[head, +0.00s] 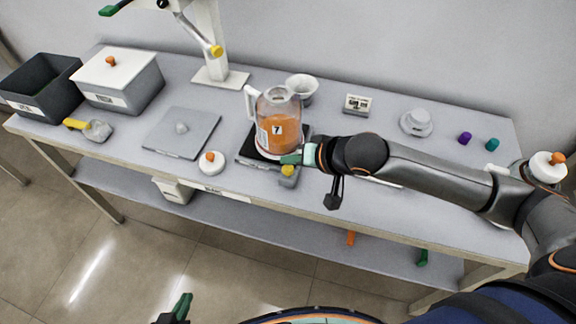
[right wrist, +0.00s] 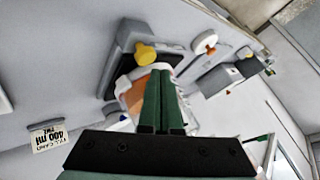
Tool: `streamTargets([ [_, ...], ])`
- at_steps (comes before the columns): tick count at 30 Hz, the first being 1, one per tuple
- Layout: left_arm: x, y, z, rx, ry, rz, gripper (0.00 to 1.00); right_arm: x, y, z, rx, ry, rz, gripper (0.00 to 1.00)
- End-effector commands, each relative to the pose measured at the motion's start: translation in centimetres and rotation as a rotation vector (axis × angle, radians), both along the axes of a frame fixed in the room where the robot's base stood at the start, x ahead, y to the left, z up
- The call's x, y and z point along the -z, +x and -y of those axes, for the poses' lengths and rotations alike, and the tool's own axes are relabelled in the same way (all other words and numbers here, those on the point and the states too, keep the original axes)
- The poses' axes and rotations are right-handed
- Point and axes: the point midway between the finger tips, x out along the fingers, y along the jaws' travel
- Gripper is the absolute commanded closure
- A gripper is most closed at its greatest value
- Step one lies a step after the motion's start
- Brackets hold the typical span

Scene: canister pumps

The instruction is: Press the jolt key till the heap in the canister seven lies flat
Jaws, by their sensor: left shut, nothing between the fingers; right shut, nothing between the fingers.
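Canister seven (head: 278,125) is a clear jug with a "7" label, upright on a black base (head: 245,155). Its lower part holds orange material; I cannot tell clearly whether the top surface is level or heaped. A yellow key (head: 288,171) sits on a grey block at the front of the base, and it also shows in the right wrist view (right wrist: 146,54). My right gripper (head: 291,159) is shut and empty, its green fingertips over or just behind the yellow key; contact cannot be told. My left gripper (head: 182,306) is shut and empty, low in front of the table.
A white knob with an orange top (head: 211,161) and a grey plate (head: 181,132) are left of the base. A scoop (head: 92,128), a lidded bin (head: 118,80) and a dark bin (head: 42,88) stand further left. A bowl (head: 302,88) and a sign (head: 357,104) are behind.

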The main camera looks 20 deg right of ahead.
Motion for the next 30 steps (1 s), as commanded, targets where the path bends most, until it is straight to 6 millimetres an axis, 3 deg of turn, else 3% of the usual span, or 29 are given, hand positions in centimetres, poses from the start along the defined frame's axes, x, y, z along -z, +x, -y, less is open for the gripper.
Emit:
streamTargets([
  [30, -0.28, -0.06, -0.01, 0.0, 0.0, -0.002, 1.0, 0.84, 0.02, -0.01, 0.0, 0.001, 0.001, 1.0],
])
